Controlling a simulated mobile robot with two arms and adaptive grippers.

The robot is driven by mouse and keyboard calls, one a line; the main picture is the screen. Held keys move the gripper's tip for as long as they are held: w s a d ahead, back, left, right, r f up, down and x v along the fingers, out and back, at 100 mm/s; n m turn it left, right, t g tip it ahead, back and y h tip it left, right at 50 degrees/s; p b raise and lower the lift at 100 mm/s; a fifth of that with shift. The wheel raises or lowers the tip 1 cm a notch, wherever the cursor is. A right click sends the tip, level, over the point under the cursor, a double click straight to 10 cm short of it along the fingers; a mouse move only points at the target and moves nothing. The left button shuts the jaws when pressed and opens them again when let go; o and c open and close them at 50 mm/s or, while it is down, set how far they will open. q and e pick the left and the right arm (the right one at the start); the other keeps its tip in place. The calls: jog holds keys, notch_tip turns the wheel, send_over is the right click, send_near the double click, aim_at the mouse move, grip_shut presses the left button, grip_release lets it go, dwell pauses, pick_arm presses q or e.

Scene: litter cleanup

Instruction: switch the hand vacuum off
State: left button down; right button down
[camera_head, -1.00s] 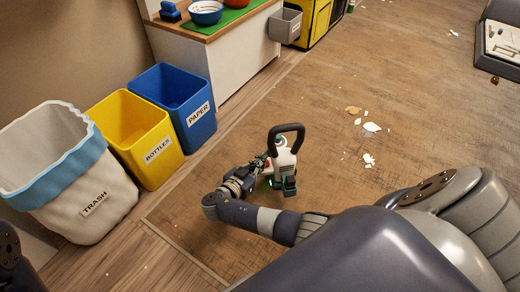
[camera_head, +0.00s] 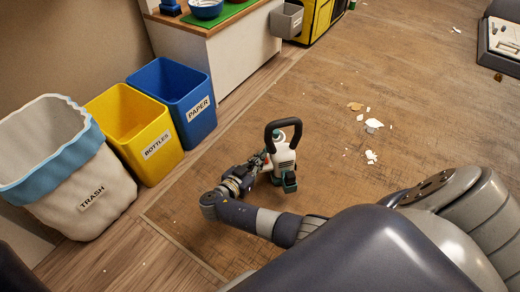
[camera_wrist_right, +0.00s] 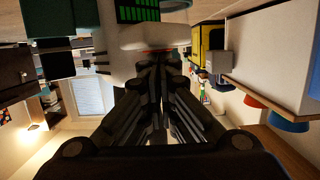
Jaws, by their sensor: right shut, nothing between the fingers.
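The hand vacuum (camera_head: 284,158) stands upright on the wooden floor. It has a white body, a black loop handle and dark green parts at its base. My right gripper (camera_head: 264,160) is shut and empty at the vacuum's left side, very close to it. In the right wrist view, the closed fingertips (camera_wrist_right: 163,60) point at the white body of the vacuum (camera_wrist_right: 120,42), where a panel with lit green bars shows. Whether the fingertips touch it, and where the switch is, I cannot tell. My left gripper is out of view.
A trash bin (camera_head: 85,195), a yellow bottles bin (camera_head: 140,135) and a blue paper bin (camera_head: 180,100) stand at the left. White scraps (camera_head: 373,124) lie on the floor right of the vacuum. A grey tray (camera_head: 503,38) is at the far right. The floor around the vacuum is mostly clear.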

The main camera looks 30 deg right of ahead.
jog(key=v, duration=0.7)
jog(key=shift+a, duration=0.2)
jog(key=shift+r, duration=0.1)
dwell(0.4)
